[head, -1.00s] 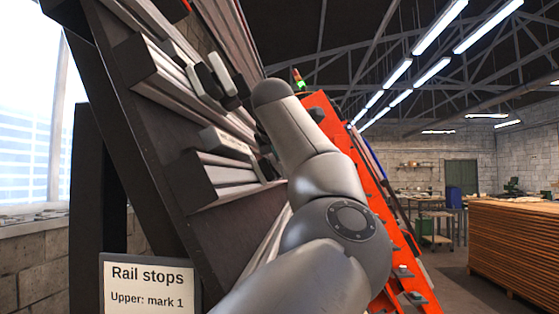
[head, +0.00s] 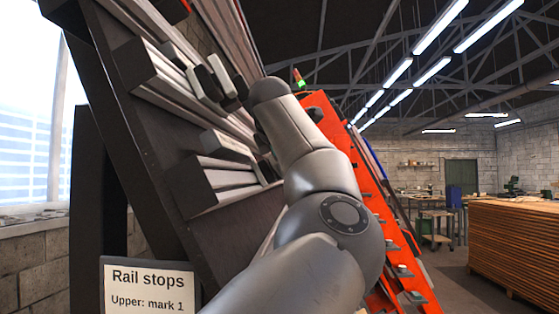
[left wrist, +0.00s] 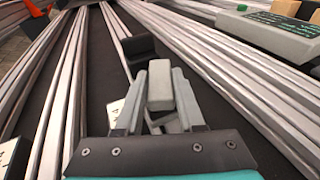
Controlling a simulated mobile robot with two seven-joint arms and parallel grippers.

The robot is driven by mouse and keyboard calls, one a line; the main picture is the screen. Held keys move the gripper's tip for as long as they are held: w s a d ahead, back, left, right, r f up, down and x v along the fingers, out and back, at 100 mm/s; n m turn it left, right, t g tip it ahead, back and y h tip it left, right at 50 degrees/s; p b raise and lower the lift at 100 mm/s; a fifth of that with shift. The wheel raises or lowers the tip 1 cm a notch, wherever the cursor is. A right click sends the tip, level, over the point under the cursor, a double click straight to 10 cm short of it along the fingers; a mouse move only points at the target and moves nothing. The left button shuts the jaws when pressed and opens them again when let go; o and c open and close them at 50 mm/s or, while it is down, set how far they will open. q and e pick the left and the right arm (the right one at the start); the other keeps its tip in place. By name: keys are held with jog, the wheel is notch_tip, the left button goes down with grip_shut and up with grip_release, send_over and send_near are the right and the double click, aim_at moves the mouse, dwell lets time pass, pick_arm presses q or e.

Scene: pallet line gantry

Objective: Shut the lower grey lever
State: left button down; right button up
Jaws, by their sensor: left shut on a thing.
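A grey lever (left wrist: 159,84) with a blunt, block-like end shows in the left wrist view, with a black block (left wrist: 141,50) just beyond it. My left gripper (left wrist: 158,98) is shut on this lever, one finger on each side. In the head view my left arm reaches up to the tilted rail rack, and its own links hide most of the gripper and the held lever. A pale grey block (head: 226,145) sits on the lower rail of the rack, left of my arm. My right gripper is in neither view.
Long pale rails (left wrist: 60,75) run on both sides of my gripper, and a larger grey block (left wrist: 268,35) lies on the right-hand ones. An orange ladder-like frame (head: 368,175) stands behind my arm. A "Rail stops" sign (head: 148,287) is at lower left.

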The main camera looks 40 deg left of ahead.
pick_arm(q)
jog(key=shift+r+p, duration=0.25)
jog(key=shift+p, duration=0.1)
jog(key=shift+f+m+g+h, duration=0.1)
jog(key=shift+m+g+h, duration=0.2)
jog(key=shift+h, duration=0.1)
jog(key=c, duration=0.5)
grip_release()
jog(key=b+v, duration=0.2)
jog(key=v, duration=1.3)
jog(key=shift+s+b, duration=0.1)
jog(key=shift+b, duration=0.3)
